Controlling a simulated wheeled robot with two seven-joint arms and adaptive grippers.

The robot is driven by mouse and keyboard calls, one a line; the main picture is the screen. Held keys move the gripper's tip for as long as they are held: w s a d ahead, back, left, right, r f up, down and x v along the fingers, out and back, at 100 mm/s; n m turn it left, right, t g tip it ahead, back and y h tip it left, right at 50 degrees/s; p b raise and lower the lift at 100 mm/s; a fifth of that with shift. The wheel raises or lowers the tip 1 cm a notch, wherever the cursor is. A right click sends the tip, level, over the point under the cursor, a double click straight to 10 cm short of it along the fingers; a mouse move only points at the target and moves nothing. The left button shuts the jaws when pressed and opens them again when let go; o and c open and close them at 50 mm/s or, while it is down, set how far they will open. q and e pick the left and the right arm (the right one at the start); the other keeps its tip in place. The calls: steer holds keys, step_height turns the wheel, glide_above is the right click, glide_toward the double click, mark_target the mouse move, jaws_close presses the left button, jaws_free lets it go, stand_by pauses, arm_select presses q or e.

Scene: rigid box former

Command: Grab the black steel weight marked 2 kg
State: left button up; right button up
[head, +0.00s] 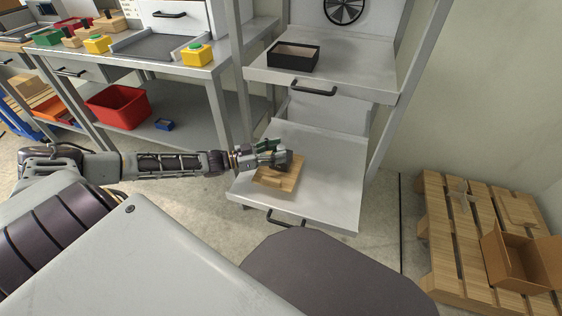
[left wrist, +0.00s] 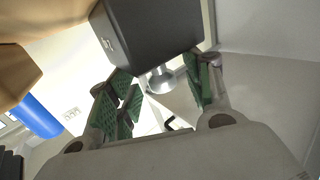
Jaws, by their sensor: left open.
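My left gripper (head: 270,154) is open over a wooden block (head: 274,181) on the lower grey shelf. A small dark body (head: 284,160) shows right at its fingertips, partly hidden by the gripper. In the left wrist view, a black, box-like weight (left wrist: 152,30) with a small pale mark on its side fills the top. A silver knob (left wrist: 161,81) stands out from it, between the green finger pads of my left gripper (left wrist: 164,88). The pads look apart from the knob. My right gripper is not in view.
A black open tray (head: 293,57) stands on the shelf above the arm. A workbench with yellow blocks (head: 197,56) and a red bin (head: 118,108) is at the left. A pallet with a cardboard box (head: 515,262) is at the right. The lower shelf (head: 333,190) is bare around the block.

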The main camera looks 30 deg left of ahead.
arm_select(q)
steer(key=shift+b+x, duration=0.35)
steer(key=shift+x, duration=0.6)
steer(key=shift+c, duration=0.2)
jaws_close()
steer(key=shift+w+r, duration=0.1)
steer(key=shift+r, duration=0.2)
